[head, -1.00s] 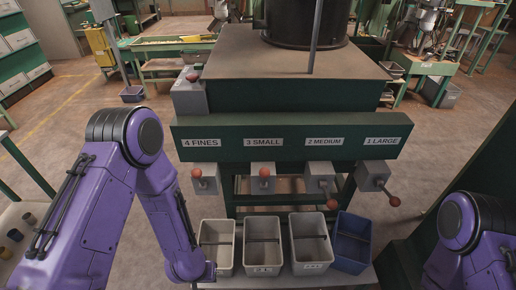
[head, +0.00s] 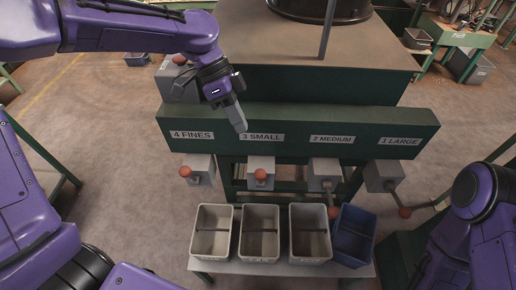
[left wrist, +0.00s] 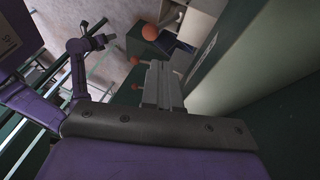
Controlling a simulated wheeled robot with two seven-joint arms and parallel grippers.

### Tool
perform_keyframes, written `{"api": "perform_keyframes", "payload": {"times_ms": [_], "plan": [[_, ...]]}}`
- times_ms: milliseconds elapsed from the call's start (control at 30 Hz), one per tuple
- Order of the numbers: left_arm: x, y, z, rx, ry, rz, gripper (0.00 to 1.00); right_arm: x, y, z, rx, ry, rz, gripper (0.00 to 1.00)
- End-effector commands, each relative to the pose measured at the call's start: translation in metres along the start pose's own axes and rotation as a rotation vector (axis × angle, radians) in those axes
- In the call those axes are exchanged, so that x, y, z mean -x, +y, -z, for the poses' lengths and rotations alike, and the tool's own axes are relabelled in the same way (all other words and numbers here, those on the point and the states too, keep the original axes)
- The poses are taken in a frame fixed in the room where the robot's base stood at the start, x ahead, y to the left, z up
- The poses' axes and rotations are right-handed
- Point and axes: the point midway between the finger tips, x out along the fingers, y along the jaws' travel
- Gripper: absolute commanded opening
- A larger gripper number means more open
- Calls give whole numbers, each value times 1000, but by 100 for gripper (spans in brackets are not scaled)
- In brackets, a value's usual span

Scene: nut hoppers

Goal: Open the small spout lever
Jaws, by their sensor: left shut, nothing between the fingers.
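The small spout lever has a red ball knob (head: 261,174) in front of a grey spout box (head: 262,161), under the "3 SMALL" label (head: 262,137). Its rod is mostly hidden behind the knob. My left gripper (head: 238,121) is shut and empty, in front of the green beam just left of that label, above the knob and apart from it. In the left wrist view its fingers (left wrist: 161,84) are together, with red knobs beyond them; I cannot tell which is the small one. A small dark arm end there (left wrist: 101,41) seems to be my right gripper; its jaws are unclear.
The fines knob (head: 185,171) is to the left. The medium (head: 333,212) and large (head: 404,212) levers point downward on the right. Several bins stand below, three light ones and a blue one (head: 352,238). The green beam (head: 400,124) runs above the spouts.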

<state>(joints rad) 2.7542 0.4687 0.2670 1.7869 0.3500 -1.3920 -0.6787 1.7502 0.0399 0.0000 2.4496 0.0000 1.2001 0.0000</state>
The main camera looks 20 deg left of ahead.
Motion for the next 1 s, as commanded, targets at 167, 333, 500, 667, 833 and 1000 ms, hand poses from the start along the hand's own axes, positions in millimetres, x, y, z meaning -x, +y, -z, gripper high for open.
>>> {"api": "perform_keyframes", "payload": {"times_ms": [167,333,500,667,833,1000], "plan": [[-13,-5,2,3,-3,-7,0,1,0,0,0,-2,-1,42],[-46,-6,3,4,-7,-11,0,3,0,1,0,-1,0,42],[-78,-6,3,3,-6,-9,0,5,1,2,0,0,0,42],[-98,-6,3,2,-5,-9,0,7,1,2,0,-1,0,42],[-104,-6,3,1,-4,-7,0,7,1,2,0,-1,0,42],[-103,-6,3,1,-4,-7,0,7,1,2,0,-1,0,42]]}}
